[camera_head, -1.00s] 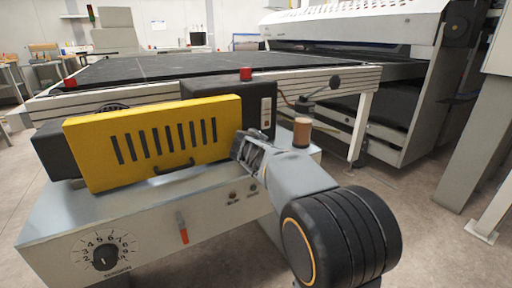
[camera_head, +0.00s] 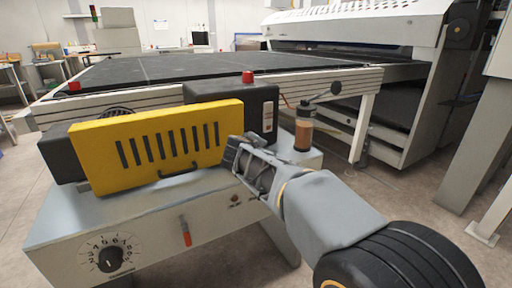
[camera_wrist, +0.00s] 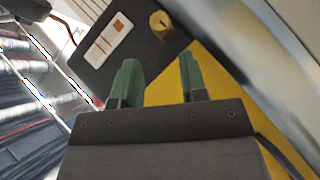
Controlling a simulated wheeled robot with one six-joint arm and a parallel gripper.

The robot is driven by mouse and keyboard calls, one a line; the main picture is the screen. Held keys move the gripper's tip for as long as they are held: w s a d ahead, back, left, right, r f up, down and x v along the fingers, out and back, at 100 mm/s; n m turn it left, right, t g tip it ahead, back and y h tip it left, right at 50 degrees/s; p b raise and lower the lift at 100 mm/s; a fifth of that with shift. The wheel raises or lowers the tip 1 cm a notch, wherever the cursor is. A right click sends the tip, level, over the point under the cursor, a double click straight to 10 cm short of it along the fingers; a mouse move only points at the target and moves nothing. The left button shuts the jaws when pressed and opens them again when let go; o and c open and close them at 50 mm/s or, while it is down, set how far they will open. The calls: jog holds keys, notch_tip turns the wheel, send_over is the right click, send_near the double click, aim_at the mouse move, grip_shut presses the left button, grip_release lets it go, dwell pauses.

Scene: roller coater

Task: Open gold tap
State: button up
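A short gold cylinder with a dark slot, which looks like the gold tap (camera_wrist: 160,24), sits on the dark end face of the machine's box in the wrist view. I cannot make it out in the head view, where my gripper may hide it. My gripper (camera_wrist: 160,80) has two green fingers spread apart with nothing between them. The tap lies beyond the fingertips, near the middle of the gap, and is not touched. In the head view my gripper (camera_head: 240,150) is at the right end of the yellow panel.
The yellow slotted panel (camera_head: 155,145) with a handle is close left of my gripper. A white label plate (camera_wrist: 108,40) is beside the tap. Below are a dial (camera_head: 110,259) and a red-handled lever (camera_head: 186,232).

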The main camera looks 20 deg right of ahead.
jog(key=shift+p+v, duration=0.45)
jog(key=shift+v, duration=2.1)
jog(key=s+a+r+m+g+y+p, duration=0.2)
jog(key=s+r+p, duration=0.7)
jog(key=p, duration=1)
jog(key=s+a+r+m+g+y+p, duration=0.2)
jog(key=s+r+g+y+p, duration=0.3)
jog(key=p, duration=1.5)
jog(key=s+r+m, duration=0.1)
jog(key=s+r, duration=0.4)
jog(key=r, duration=0.3)
jog(key=shift+a+m, duration=0.4)
